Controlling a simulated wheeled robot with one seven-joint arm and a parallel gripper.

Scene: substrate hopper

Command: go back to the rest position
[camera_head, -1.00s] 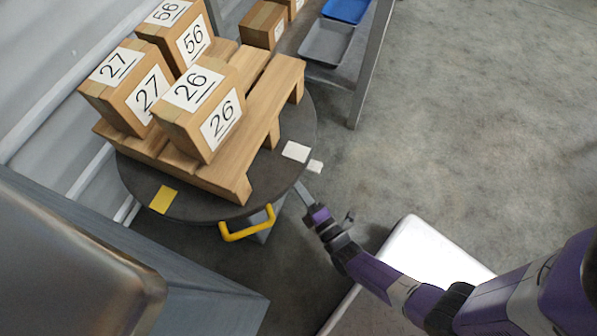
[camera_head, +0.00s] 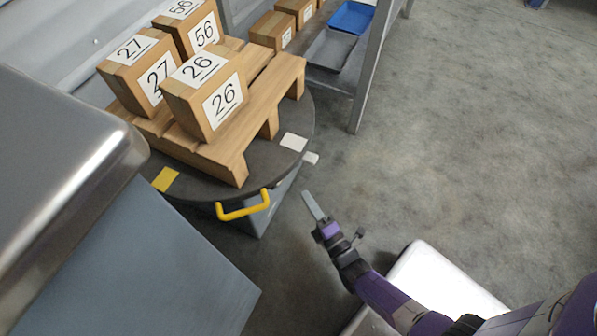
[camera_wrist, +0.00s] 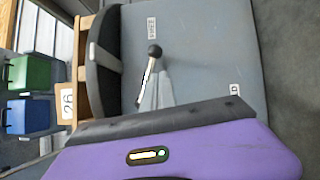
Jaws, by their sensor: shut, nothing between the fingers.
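My gripper (camera_head: 313,206) is at the end of my purple arm, in free space to the right of the round turntable. Its fingers are together and empty, and it points up and left in the head view. It touches nothing that I can see.
The dark turntable (camera_head: 203,187) with a yellow handle (camera_head: 243,208) bears a wooden pallet (camera_head: 262,112) with boxes 26 (camera_head: 212,98), 27 (camera_head: 143,72) and 56. A metal hopper (camera_head: 60,150) stands at left. A shelf post (camera_head: 371,70) is behind. Open floor lies right.

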